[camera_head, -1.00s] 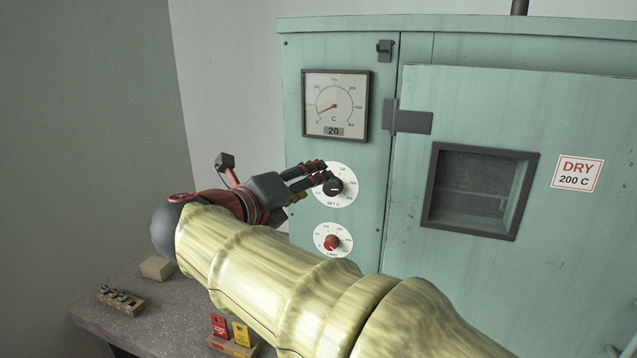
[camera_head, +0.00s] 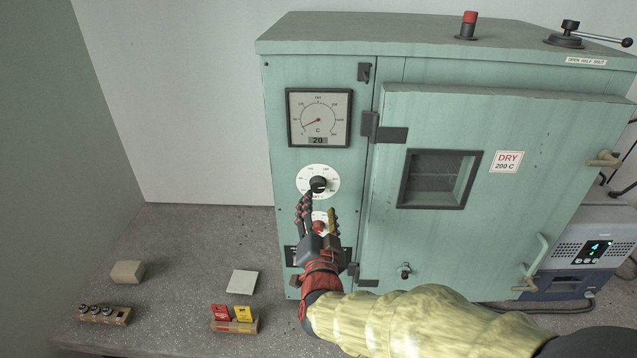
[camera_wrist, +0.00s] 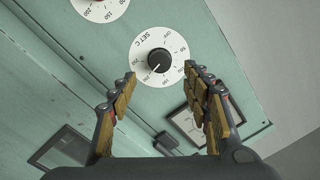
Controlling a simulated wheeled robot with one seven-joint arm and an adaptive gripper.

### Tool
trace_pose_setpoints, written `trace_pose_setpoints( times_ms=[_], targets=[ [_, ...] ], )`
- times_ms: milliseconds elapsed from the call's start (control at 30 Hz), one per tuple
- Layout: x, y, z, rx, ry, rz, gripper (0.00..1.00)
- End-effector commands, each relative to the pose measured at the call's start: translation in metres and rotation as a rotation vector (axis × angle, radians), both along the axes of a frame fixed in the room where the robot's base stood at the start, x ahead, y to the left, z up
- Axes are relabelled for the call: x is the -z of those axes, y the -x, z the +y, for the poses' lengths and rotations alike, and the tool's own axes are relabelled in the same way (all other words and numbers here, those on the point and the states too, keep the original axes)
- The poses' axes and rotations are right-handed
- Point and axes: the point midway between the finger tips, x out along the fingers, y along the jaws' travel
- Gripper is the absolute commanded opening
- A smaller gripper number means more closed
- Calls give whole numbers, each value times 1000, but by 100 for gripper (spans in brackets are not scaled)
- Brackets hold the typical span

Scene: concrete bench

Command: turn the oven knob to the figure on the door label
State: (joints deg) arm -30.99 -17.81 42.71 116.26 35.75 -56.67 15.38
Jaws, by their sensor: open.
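The black SET C knob (camera_head: 318,184) sits on a white numbered dial (camera_head: 303,179) on the green oven front. In the wrist view the knob (camera_wrist: 160,61) lies ahead of and between the fingertips, with visible gaps to both sides. Its pale pointer mark is toward the lower left of that picture; the figure it meets is too small to read surely. My gripper (camera_head: 319,207) is open and empty, just below the dial in the head view. The door label (camera_head: 507,161) reads "DRY 200 C". The gauge (camera_head: 319,118) above shows 20.
A red knob (camera_head: 319,227) on a second dial is partly hidden behind my fingers. A door hinge (camera_head: 385,132) and door stand right of the panel. Blocks and a red-and-yellow tag holder (camera_head: 234,322) lie on the bench.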

Motion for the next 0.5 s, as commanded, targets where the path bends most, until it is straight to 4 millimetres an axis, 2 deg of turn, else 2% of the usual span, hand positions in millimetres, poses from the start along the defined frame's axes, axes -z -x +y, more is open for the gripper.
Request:
trace_pose_setpoints(
  times_ms=[300, 500],
  targets=[
    [1, -46, 0, 3, -4, -1, 49],
    [0, -68, 1, 4, -4, -2, 49]
  ],
)
